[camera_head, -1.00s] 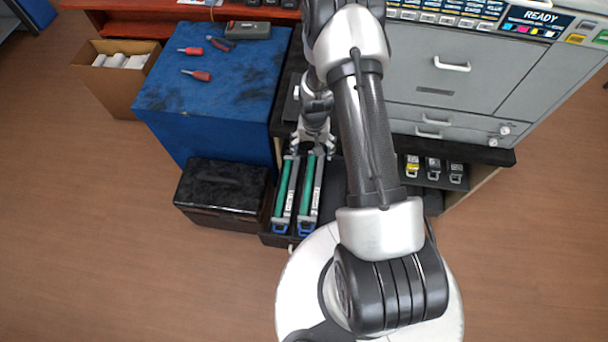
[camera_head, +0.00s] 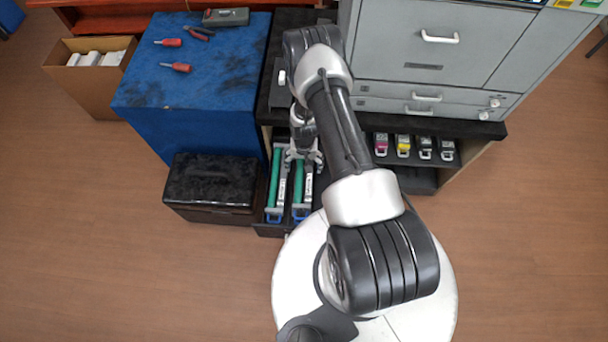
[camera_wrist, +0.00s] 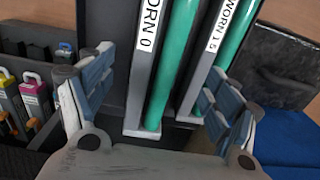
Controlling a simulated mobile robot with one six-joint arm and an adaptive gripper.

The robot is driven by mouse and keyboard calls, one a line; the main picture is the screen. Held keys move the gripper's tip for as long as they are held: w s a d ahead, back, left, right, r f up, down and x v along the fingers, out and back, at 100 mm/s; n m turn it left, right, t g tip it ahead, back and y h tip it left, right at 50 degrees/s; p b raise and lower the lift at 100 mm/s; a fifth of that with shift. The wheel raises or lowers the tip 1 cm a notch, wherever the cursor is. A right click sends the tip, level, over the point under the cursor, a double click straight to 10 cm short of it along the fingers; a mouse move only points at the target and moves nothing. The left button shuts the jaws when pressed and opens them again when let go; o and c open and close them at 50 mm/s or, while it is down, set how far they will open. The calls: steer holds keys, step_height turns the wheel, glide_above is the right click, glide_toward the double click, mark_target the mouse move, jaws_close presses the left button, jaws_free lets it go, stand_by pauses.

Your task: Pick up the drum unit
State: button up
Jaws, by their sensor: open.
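Two drum units with green rollers lie side by side in an open dark drawer. In the head view the right drum unit (camera_head: 299,200) is partly hidden by my gripper, and the left drum unit (camera_head: 274,190) lies clear of it. In the wrist view the one labelled "WORN 0" (camera_wrist: 144,60) runs between my open fingers, and the one labelled "WORN 1.5" (camera_wrist: 205,60) passes behind the right finger. My gripper (camera_head: 304,160) is open and empty over the right unit; the wrist view shows both fingers (camera_wrist: 157,100) spread. Contact cannot be told.
A black case (camera_head: 212,182) stands close to the drawer's left. A blue cabinet (camera_head: 190,75) with screwdrivers stands behind it. Several toner cartridges (camera_head: 403,146) sit on a shelf right of the drawer, under the grey printer (camera_head: 430,75).

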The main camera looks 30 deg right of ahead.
steer(key=shift+f+b, duration=0.85)
steer(key=shift+f, duration=1.9)
steer(key=shift+r, duration=0.1)
steer(key=shift+c, duration=0.4)
steer(key=c, duration=1.7)
steer(key=shift+r, duration=0.1)
step_height(320, 180, up, 20)
steer(key=p, duration=0.5)
